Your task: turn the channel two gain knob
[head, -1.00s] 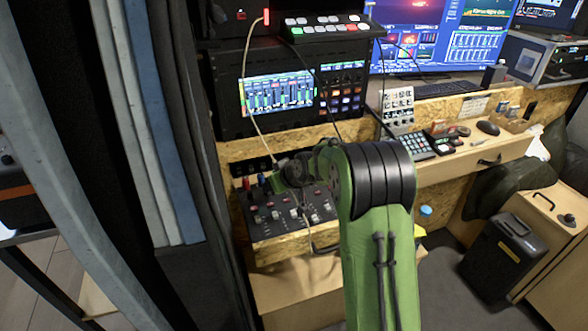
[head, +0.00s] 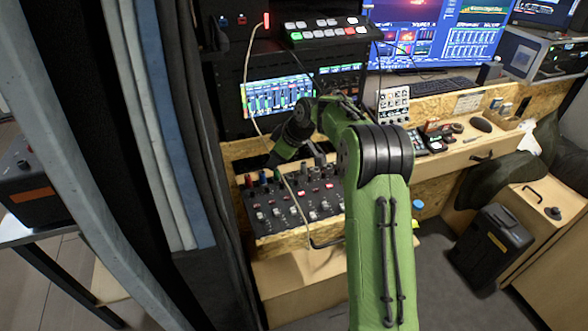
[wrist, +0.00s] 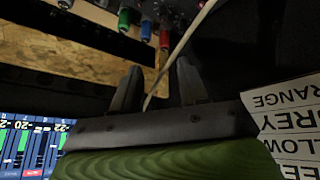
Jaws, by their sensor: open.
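The dark mixer panel (head: 297,222) sits on the wooden shelf in the head view, with rows of small pale and red controls. I cannot tell which one is the channel two gain knob; none of the labels is readable. In the head view my gripper is mostly hidden above the panel's back edge.
A rack screen (head: 278,97) stands behind the panel, and a button switcher (head: 325,31) sits above it. The pale cable (head: 262,75) hangs down in front of the rack. A lettered sheet (wrist: 290,125) is close at the right in the wrist view.

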